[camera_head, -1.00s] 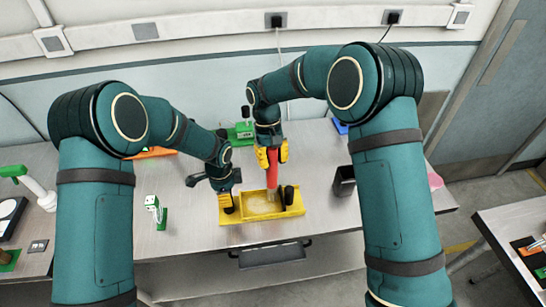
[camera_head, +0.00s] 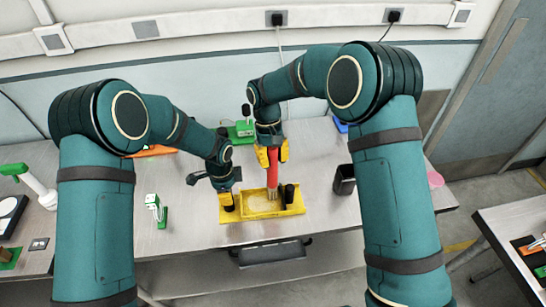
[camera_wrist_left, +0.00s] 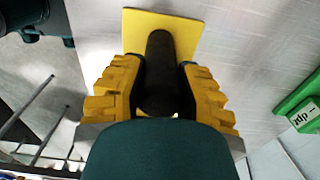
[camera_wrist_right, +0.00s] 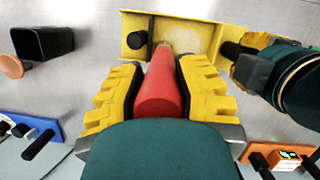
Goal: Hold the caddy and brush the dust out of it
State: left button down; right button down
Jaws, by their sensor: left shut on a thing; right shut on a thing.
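The yellow caddy (camera_head: 262,213) lies on the grey bench near its front edge. A pale dust patch (camera_head: 262,202) covers its floor. My left gripper (camera_head: 226,202) is shut on the caddy's black post handle (camera_wrist_left: 160,75) at the left end. My right gripper (camera_head: 272,160) is shut on the red brush handle (camera_head: 272,176), which points down into the caddy. In the right wrist view the red handle (camera_wrist_right: 160,90) sits between the yellow fingers, and its bristle end is over the caddy floor. A second black post (camera_wrist_right: 137,41) stands at the caddy's other end.
A black open bin (camera_head: 344,180) stands right of the caddy. A small white and green device (camera_head: 156,210) stands to the left. A green base (camera_head: 241,129), an orange tray (camera_head: 154,151) and a blue item (camera_head: 340,125) are farther back. Bench between is clear.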

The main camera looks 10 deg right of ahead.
jog(key=shift+f, duration=0.6)
dwell(0.5)
